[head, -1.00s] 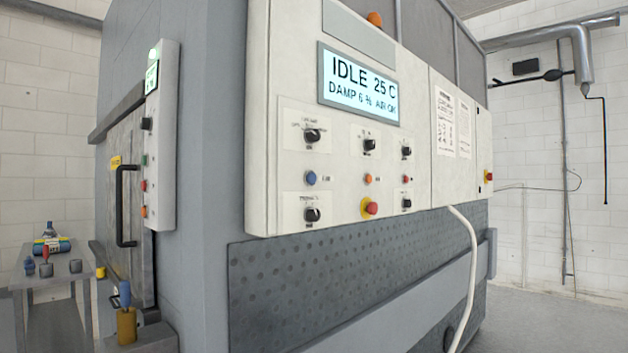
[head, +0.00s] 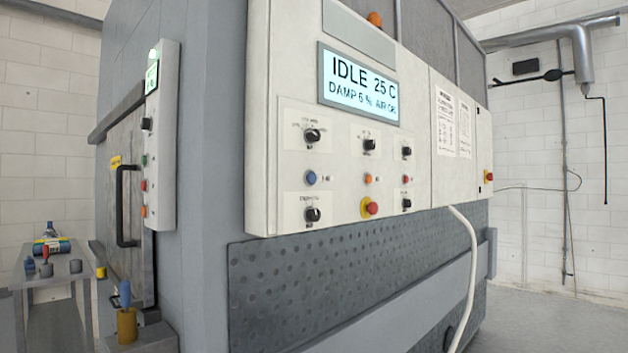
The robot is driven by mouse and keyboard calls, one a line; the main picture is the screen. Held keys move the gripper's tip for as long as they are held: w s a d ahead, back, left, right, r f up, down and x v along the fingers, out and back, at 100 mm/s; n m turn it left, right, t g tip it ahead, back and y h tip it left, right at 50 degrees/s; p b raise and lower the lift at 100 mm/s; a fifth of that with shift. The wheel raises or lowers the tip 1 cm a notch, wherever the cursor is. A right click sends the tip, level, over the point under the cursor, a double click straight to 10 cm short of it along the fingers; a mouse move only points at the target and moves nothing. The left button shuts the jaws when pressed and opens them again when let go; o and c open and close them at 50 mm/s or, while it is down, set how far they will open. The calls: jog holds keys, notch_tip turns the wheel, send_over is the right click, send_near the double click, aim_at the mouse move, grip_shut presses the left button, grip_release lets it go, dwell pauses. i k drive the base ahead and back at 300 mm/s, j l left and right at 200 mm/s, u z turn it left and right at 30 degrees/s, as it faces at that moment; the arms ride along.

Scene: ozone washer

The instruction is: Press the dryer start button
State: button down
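A large grey machine carries a white control panel (head: 268,185) on its front. The lit display (head: 357,84) reads "IDLE 25 C", "DAMP 6 %" and an air line. Below it are a blue button (head: 311,178), an orange button (head: 368,179), a small red button (head: 405,179) and a red mushroom button (head: 372,208) on yellow, among black knobs. A narrow side panel (head: 162,130) has a green button (head: 145,160), a red button (head: 144,186) and an orange button (head: 144,211). Labels are too small to tell which is dryer start. My gripper is not in view.
A door with a black handle (head: 124,205) is at the left side. A small table (head: 62,278) with several items stands further left. A yellow holder (head: 127,325) is at lower left. A white hose (head: 471,270) hangs in front. Floor at right (head: 545,320) is clear.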

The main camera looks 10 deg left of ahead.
aim_at(311, 178)
jog(key=u, duration=2.25)
jog(key=k+j, duration=0.4)
jog(key=k, duration=0.15)
jog(key=k+j, duration=0.4)
jog(key=k, duration=0.15)
